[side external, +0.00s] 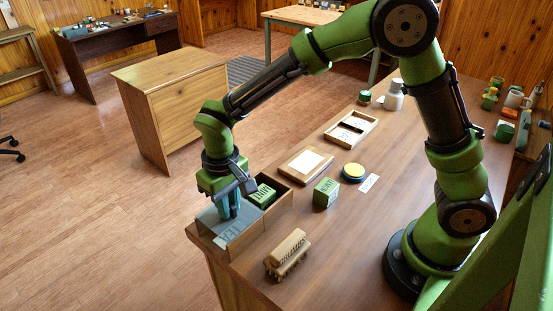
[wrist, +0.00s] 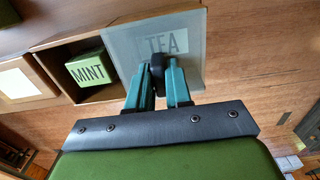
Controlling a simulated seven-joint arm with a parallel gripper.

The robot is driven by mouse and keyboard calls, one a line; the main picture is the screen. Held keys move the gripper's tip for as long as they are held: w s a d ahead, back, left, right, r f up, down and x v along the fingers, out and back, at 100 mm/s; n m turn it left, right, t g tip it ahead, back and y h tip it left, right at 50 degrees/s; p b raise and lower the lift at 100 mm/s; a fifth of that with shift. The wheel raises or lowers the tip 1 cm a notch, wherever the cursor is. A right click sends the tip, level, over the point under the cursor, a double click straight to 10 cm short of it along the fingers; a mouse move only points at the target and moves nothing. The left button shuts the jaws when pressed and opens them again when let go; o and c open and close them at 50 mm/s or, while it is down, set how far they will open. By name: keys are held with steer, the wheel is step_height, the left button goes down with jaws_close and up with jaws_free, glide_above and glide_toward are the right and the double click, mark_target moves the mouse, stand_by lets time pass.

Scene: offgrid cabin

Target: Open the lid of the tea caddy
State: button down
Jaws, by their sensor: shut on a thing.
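The tea caddy (side external: 262,222) is a wooden box near the table's left edge. Its grey lid (side external: 209,219), marked TEA, lies flat over the near-left half; it also shows in the wrist view (wrist: 188,68). The other half is open, with a green MINT tin (side external: 262,195) inside, seen too in the wrist view (wrist: 90,69). My gripper (side external: 229,212) points down at the lid. In the wrist view its teal fingers (wrist: 159,75) are shut on a small dark knob (wrist: 157,63) on the lid. The knob is partly hidden by the fingers.
A wooden toy-like block (side external: 287,252) stands at the near table edge. Another green tin (side external: 326,193), a yellow-topped round tin (side external: 353,172), a framed white panel (side external: 306,164) and a divided tray (side external: 351,129) lie right of and behind the caddy. Left of the caddy is open floor.

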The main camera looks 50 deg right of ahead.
steer(key=c, duration=1.1)
jaws_free()
steer(key=shift+r, duration=0.1)
step_height(320, 180, up, 17)
steer(key=shift+f, duration=0.1)
steer(key=s+d+m+t, duration=0.1)
steer(key=s+d+t, duration=0.1)
steer(key=s+d, duration=0.2)
steer(key=s+d+m+t+y, duration=0.1)
steer(key=s+d+t, duration=0.1)
steer(key=s+d, duration=0.3)
steer(key=s+d+m+t+y, duration=0.1)
steer(key=s+d+m+t, duration=0.1)
steer(key=s+d, duration=0.3)
steer(key=shift+s+d+t, duration=0.2)
steer(key=shift+d+t, duration=0.25)
steer(key=shift+t, duration=0.15)
